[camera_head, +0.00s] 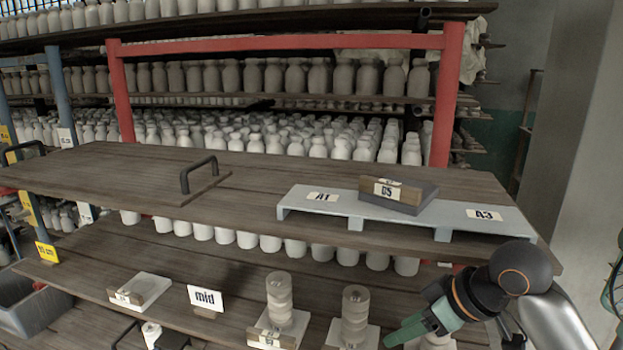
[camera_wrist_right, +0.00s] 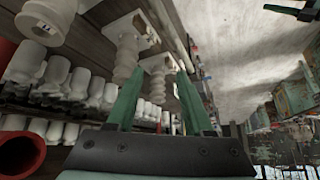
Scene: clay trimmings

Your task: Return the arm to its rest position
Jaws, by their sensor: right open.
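My right arm comes in from the lower right in the head view. Its green-fingered gripper (camera_head: 392,337) is low, in front of the lower shelf and just right of a stacked clay piece (camera_head: 355,312). In the right wrist view the two fingers (camera_wrist_right: 159,80) stand apart with nothing held between them. Stacked clay pieces on white plates show beyond the fingers there. Some of the wrist and forearm runs off the lower right edge of the head view. My left gripper cannot be made out in either view.
The lower shelf (camera_head: 85,271) holds a second stacked piece (camera_head: 279,297), a "mid" card (camera_head: 205,298) and a plate with a block (camera_head: 139,289). Above, a grey riser (camera_head: 333,208) carries a tagged block (camera_head: 390,190). The upper plank's left part is mostly clear.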

